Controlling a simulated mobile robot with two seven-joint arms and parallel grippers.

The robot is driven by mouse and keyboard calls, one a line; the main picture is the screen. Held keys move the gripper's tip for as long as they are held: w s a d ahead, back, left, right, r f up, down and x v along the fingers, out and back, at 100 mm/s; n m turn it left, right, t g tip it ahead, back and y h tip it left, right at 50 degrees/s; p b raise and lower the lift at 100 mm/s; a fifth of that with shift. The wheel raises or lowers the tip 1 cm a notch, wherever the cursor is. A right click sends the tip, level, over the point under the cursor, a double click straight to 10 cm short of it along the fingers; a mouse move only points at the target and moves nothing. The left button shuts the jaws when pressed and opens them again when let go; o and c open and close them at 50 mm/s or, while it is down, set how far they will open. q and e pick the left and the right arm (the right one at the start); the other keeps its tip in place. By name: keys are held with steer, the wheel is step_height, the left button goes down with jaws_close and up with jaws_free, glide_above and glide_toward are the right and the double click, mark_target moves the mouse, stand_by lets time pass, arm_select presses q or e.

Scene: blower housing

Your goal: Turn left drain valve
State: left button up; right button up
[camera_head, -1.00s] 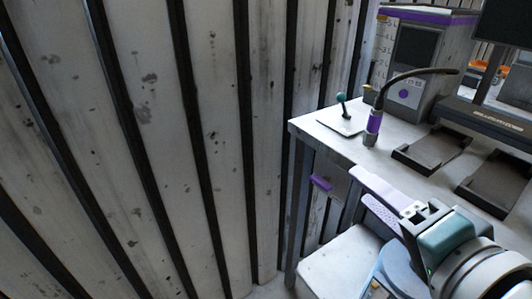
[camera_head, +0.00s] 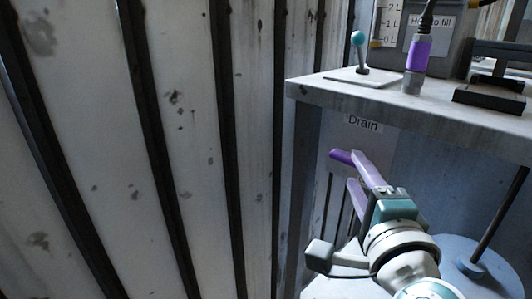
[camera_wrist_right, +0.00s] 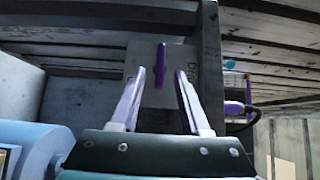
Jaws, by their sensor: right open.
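The left drain valve shows as a purple handle (camera_head: 340,156) on a grey panel under the tabletop, below a label reading "Drain" (camera_head: 362,123). In the right wrist view the handle (camera_wrist_right: 160,62) stands upright in the picture, just past the fingertips and centred between them. My right gripper (camera_head: 351,167) has two pale lavender fingers apart, pointing at the handle. In the head view one finger overlaps the handle's near end, so I cannot tell whether they touch. The fingers also show in the right wrist view (camera_wrist_right: 161,80), with nothing gripped. My left gripper is not in view.
The tabletop (camera_head: 440,115) overhangs the valve. On it are a teal-knobbed lever (camera_head: 358,42), a purple cable connector (camera_head: 418,53) and a dark holder (camera_head: 488,92). A corrugated wall (camera_head: 190,150) closes off the left. A blue round part (camera_head: 465,255) is at the lower right.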

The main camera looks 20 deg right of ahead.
mark_target(351, 164)
steer(key=b+x, duration=0.1)
steer(key=x, duration=0.4)
steer(key=shift+w, duration=0.25)
jaws_close()
stand_by(0.4)
